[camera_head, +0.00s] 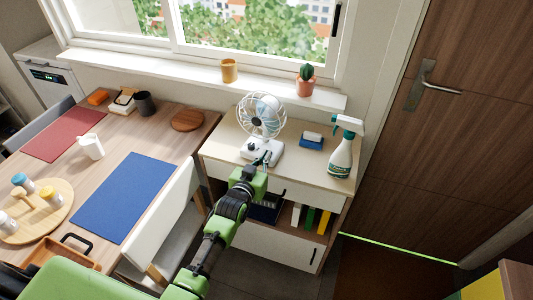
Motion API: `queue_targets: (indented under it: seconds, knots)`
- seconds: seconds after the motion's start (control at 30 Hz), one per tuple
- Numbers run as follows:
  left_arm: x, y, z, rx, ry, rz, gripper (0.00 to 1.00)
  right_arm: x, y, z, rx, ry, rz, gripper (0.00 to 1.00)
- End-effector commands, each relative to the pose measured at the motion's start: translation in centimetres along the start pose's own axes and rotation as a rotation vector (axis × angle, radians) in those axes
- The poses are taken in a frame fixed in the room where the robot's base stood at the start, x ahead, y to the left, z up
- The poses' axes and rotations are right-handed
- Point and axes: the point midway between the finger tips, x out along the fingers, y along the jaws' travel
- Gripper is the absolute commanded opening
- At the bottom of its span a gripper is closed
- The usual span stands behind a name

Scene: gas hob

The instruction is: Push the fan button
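A small white desk fan (262,115) with a round wire cage stands upright on the light wooden cabinet top. Its white base (276,156) faces me, with a small dark control spot (250,147) on its front left; I cannot make out its detail. My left gripper (263,158) is at the front of the fan base, just right of that spot, and hides part of the base. The fingertips look close together, but they are too small to tell open from shut. I cannot tell whether they touch the fan. My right gripper is not in view.
A spray bottle (343,150) and a blue sponge box (311,142) stand right of the fan. A white chair (165,210) and the dining table (165,142) are left of the cabinet.

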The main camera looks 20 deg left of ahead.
Motion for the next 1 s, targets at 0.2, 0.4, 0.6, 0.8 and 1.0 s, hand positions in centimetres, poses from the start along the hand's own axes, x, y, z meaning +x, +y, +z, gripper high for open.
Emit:
queue_targets:
  seconds: [0.2,0.4,0.6,0.8,1.0]
  knots:
    - [-3.5,-0.1,0.9,0.0,-0.017,-0.001,0.0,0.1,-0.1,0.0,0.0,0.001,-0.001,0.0]
    - [-5.7,-0.1,0.2,0.001,-0.004,-0.001,0.0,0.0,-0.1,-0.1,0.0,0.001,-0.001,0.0]
    - [-6.4,0.0,-0.1,0.001,0.001,-0.001,0.0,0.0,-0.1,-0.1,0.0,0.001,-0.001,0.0]
    - [-6.4,0.0,-0.2,0.001,0.003,-0.001,0.0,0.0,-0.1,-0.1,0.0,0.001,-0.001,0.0]
    - [-6.4,0.0,-0.2,0.001,0.004,-0.001,0.0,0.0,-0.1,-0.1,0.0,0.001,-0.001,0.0]
